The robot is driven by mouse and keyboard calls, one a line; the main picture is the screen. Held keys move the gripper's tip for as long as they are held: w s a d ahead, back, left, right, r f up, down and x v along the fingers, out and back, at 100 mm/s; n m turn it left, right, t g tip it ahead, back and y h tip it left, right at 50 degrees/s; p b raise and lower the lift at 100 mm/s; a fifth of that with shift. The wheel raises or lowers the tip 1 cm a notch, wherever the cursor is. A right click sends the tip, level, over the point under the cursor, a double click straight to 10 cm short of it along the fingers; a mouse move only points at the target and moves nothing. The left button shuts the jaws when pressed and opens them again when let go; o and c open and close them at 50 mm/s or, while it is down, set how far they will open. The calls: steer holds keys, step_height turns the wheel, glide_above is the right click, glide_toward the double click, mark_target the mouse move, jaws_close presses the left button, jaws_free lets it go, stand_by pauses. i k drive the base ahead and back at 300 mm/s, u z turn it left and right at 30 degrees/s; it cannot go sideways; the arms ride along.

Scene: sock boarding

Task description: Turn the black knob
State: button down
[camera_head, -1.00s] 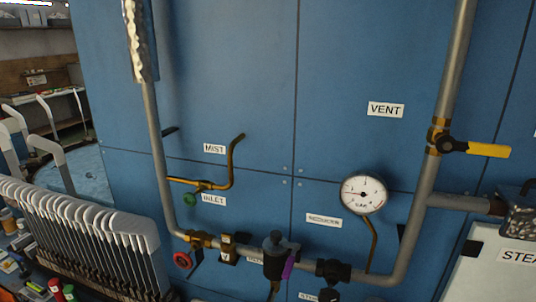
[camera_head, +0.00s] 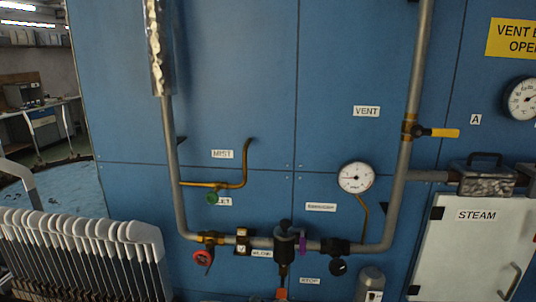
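Two black knob-like parts show on the pipework. One is the black top (camera_head: 285,226) of the regulator body (camera_head: 285,245) on the lower horizontal pipe, below and left of the round gauge (camera_head: 356,178). The other is a round black knob (camera_head: 338,267) under the black valve (camera_head: 335,245) just to the right. I cannot tell from the picture which one the task means. My gripper is not in view, and nothing is seen touching either knob.
The pipe also carries a red handwheel (camera_head: 203,258), a green knob (camera_head: 212,198) and a yellow vent lever (camera_head: 440,133). White sock-board forms (camera_head: 90,240) stand at lower left. A white STEAM door (camera_head: 475,245) is at right. A grey cylinder (camera_head: 369,284) stands below the pipe.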

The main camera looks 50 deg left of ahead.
mark_target(337, 266)
steer(key=u, duration=1.85)
steer(key=i, duration=1)
steer(key=z, duration=0.65)
